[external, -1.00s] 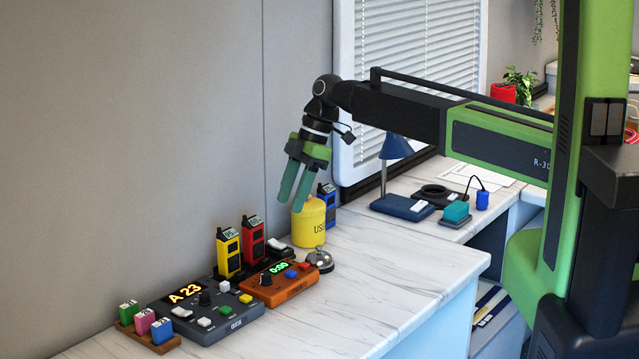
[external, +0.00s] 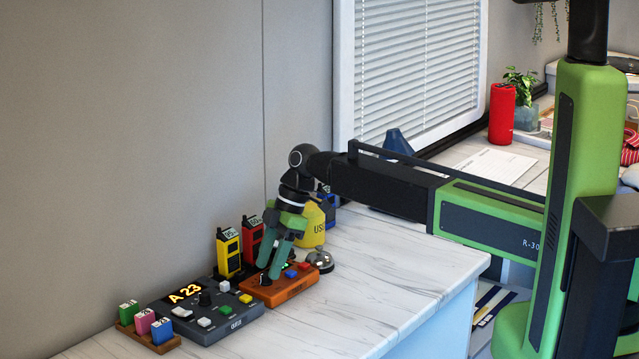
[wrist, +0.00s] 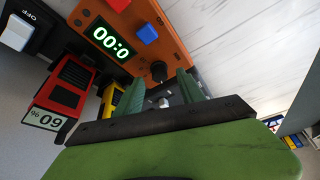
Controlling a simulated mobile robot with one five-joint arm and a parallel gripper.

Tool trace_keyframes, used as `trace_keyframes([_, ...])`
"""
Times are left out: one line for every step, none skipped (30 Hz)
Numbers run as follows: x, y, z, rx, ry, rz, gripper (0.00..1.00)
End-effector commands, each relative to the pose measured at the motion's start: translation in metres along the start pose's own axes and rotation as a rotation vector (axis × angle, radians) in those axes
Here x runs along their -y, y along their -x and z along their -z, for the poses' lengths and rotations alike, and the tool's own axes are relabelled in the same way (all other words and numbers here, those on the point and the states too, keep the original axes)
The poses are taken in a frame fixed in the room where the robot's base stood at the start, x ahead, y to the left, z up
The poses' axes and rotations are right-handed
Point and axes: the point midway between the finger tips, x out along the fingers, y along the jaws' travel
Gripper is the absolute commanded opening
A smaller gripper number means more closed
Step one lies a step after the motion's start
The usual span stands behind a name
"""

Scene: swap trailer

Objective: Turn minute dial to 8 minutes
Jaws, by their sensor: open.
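The orange timer box (external: 285,292) lies on the white marble counter, with its upper side partly hidden by my gripper (external: 269,271). In the wrist view the orange box (wrist: 171,38) shows a lit display (wrist: 108,39) that reads 0:00, upside down. The black minute dial (wrist: 159,71) stands on the box below the display. My gripper (wrist: 161,82) is open, and its two green fingers point at the dial from either side in the wrist view. I cannot tell whether they touch it. In the external view the dial is hidden behind the fingers.
A dark grey console (external: 205,318) reading A 23 sits left of the timer. A silver bell (external: 320,261) stands close on its right. Yellow (external: 228,251) and red (external: 252,240) handsets and a yellow canister (external: 313,228) stand behind. The counter's front is clear.

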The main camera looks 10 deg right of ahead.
Motion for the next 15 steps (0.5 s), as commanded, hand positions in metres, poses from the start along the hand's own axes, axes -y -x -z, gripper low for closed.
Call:
trace_keyframes([-0.0004, -0.0139, -0.0023, 0.000, 0.001, 0.000, 0.46])
trace_keyframes([-0.0003, -0.0161, -0.0018, 0.000, 0.000, 0.000, 0.46])
trace_keyframes([-0.0002, -0.0178, -0.0012, 0.000, 0.000, 0.000, 0.46])
trace_keyframes([-0.0002, -0.0183, -0.0007, 0.000, 0.000, 0.000, 0.46])
trace_keyframes([-0.0001, -0.0183, -0.0003, 0.000, 0.000, 0.000, 0.46])
trace_keyframes([0.0000, -0.0178, 0.0002, 0.000, 0.000, 0.000, 0.46])
trace_keyframes([0.0000, -0.0172, 0.0005, 0.000, 0.000, 0.000, 0.46])
trace_keyframes([0.0000, -0.0166, 0.0006, 0.000, 0.000, 0.000, 0.46])
trace_keyframes([0.0000, -0.0162, 0.0007, 0.000, 0.000, 0.000, 0.46])
trace_keyframes([0.0000, -0.0162, 0.0007, 0.000, 0.000, 0.000, 0.46])
trace_keyframes([0.0000, -0.0161, 0.0007, 0.000, 0.000, 0.000, 0.46])
trace_keyframes([0.0000, -0.0161, 0.0006, 0.000, 0.000, 0.000, 0.42])
trace_keyframes([0.0000, -0.0161, 0.0006, 0.000, 0.000, 0.000, 0.38])
trace_keyframes([0.0000, -0.0161, 0.0006, 0.000, 0.000, 0.000, 0.34])
trace_keyframes([0.0000, -0.0161, 0.0005, 0.000, 0.000, 0.000, 0.29])
